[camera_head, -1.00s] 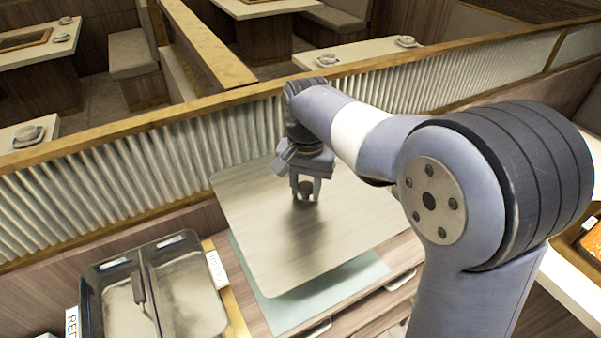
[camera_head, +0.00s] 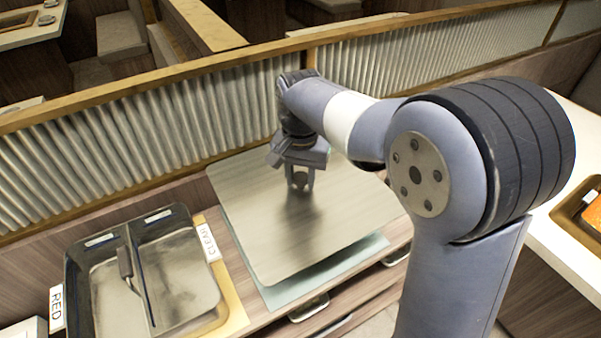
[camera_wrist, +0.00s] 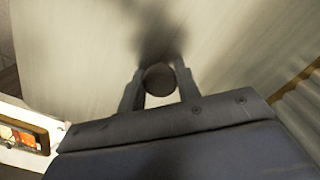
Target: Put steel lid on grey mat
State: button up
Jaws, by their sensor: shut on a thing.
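The steel lid (camera_head: 282,240) is a large flat brushed-metal plate with rounded corners and a small round knob (camera_wrist: 159,79) on top. My gripper (camera_head: 299,184) is shut on that knob from above; in the wrist view my gripper (camera_wrist: 160,88) has one finger on each side of it. The grey mat (camera_head: 287,292) is a pale grey-green sheet on the wooden counter. The lid covers most of it, and only the mat's left, front and right edges show. The lid looks close above the mat; I cannot tell whether they touch.
A divided steel pan (camera_head: 180,283) stands left of the mat, beside cards marked RED (camera_head: 56,308) and CLEAR (camera_head: 208,242). A corrugated partition (camera_head: 130,145) runs behind the counter. Drawer handles (camera_head: 308,308) show at the front. A tray with orange food (camera_head: 592,212) is at right.

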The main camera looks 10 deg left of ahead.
aim_at(301, 188)
jog(key=shift+f+b, duration=3.95)
jog(key=shift+f, duration=2.6)
jog(key=shift+f, duration=0.4)
jog(key=o, duration=1.9)
jog(key=shift+o, duration=0.2)
jog(key=shift+r, duration=0.15)
notch_tip(301, 188, up, 11)
jog(key=p, duration=0.9)
jog(key=shift+f, duration=0.3)
